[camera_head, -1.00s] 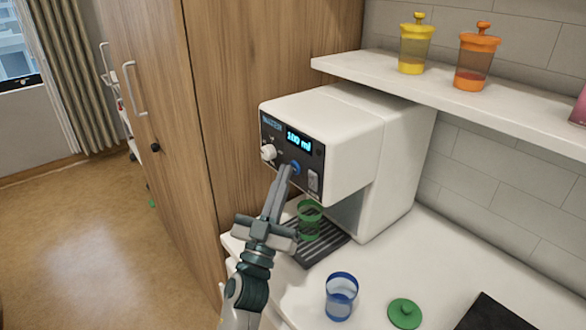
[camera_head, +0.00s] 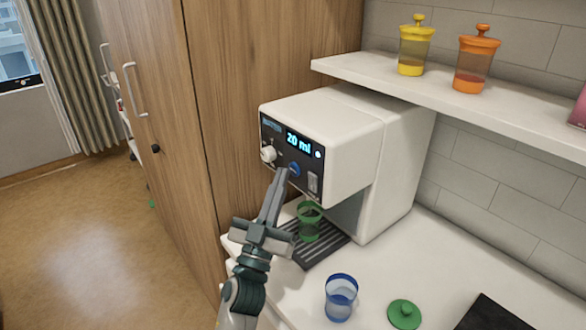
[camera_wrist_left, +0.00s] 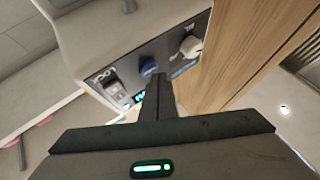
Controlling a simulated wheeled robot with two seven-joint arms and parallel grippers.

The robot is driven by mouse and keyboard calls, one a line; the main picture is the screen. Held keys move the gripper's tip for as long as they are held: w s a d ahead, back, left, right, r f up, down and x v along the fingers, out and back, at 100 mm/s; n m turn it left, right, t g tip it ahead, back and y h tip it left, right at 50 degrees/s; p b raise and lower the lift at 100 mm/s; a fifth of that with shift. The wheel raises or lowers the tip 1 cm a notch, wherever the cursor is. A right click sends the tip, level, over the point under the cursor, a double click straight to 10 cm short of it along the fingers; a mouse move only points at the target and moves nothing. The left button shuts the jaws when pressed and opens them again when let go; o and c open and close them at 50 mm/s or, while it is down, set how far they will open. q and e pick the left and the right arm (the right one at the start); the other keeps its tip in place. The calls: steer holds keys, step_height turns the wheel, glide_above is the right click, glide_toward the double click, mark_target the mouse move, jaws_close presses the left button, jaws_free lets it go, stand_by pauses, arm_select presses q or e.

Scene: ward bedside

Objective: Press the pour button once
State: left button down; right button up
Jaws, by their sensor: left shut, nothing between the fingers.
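The white dispenser (camera_head: 345,130) has a dark front panel with a display (camera_head: 299,142) reading 20 ml and a small lit white dot beside it. A blue round button (camera_head: 294,169) sits below the display; it also shows in the left wrist view (camera_wrist_left: 147,65). My left gripper (camera_head: 281,172) is shut and empty, its tips just in front and left of the blue button, seemingly slightly apart from it. A white knob (camera_head: 268,154) is at the panel's left and a rocker switch (camera_head: 313,182) at its right. A green cup (camera_head: 309,222) stands under the dispenser. My right gripper is out of view.
The cup stands on a dark slotted drip tray (camera_head: 317,254). A blue cup (camera_head: 341,297) and green lid (camera_head: 404,313) are on the white counter (camera_head: 440,262). A shelf (camera_head: 440,82) above holds yellow (camera_head: 415,48) and orange (camera_head: 474,62) lidded containers. A wooden cabinet (camera_head: 240,70) stands left.

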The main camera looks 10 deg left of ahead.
arm_select(q)
steer(key=shift+s+a, duration=0.2)
steer(key=shift+s, duration=0.05)
stand_by(0.3)
steer(key=s+a+p, duration=0.1)
steer(key=s+a, duration=0.2)
steer(key=shift+s+a+p, duration=0.25)
steer(key=shift+p, duration=0.05)
stand_by(0.8)
